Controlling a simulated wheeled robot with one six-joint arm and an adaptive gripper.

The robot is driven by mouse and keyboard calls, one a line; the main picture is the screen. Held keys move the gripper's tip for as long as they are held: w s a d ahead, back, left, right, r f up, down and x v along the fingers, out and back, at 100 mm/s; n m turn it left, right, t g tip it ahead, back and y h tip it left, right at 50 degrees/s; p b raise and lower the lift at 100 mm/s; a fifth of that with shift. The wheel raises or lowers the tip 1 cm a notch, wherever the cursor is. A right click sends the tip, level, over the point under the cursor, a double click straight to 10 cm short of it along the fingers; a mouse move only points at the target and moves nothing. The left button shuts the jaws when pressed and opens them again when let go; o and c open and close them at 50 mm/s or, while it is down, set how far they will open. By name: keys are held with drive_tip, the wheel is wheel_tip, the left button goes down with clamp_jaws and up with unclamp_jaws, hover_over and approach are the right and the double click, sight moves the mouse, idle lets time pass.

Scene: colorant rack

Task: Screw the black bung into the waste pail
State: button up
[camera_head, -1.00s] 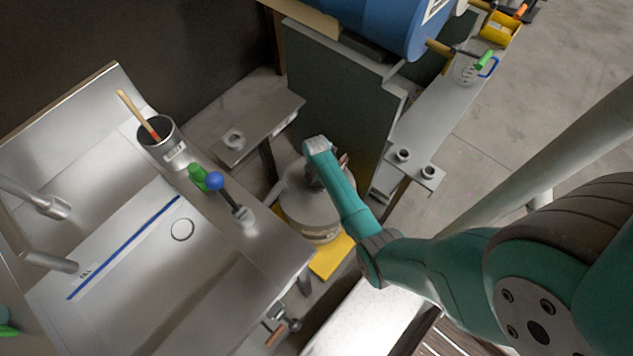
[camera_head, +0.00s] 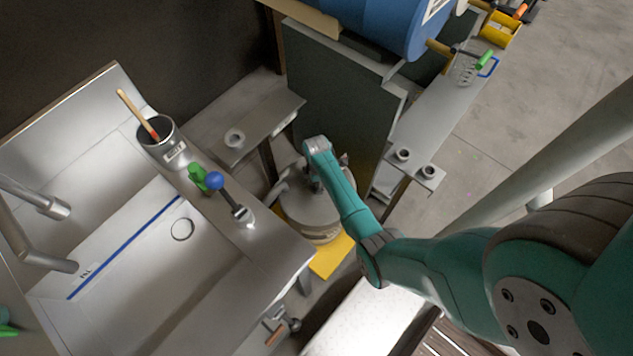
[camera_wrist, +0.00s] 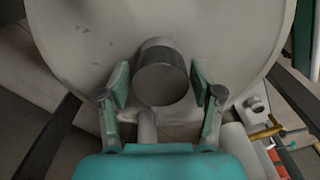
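The waste pail (camera_head: 318,228) is a pale metal vessel standing low between the sink bench and the dark green panel. Its round top (camera_wrist: 80,45) fills much of the wrist view. A dark grey cylinder, which looks like the black bung (camera_wrist: 162,84), stands at the pail's top in the wrist view. My gripper (camera_wrist: 159,73) is open, with one finger on each side of this cylinder and a small gap showing on both sides. How deep the bung sits in its opening cannot be seen. In the head view my arm hides the bung and the fingers.
A small shelf with a ring fitting (camera_head: 234,138) and the green panel (camera_head: 335,95) stand behind. A yellow mat (camera_head: 332,258) lies under the pail.

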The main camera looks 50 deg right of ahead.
idle(0.3)
drive_tip(key=n, duration=0.6)
drive_tip(key=shift+n, duration=0.3)
drive_tip(key=n, duration=0.7)
drive_tip(key=c, duration=1.1)
drive_tip(key=m, duration=1.3)
drive_tip(key=shift+m, duration=0.3)
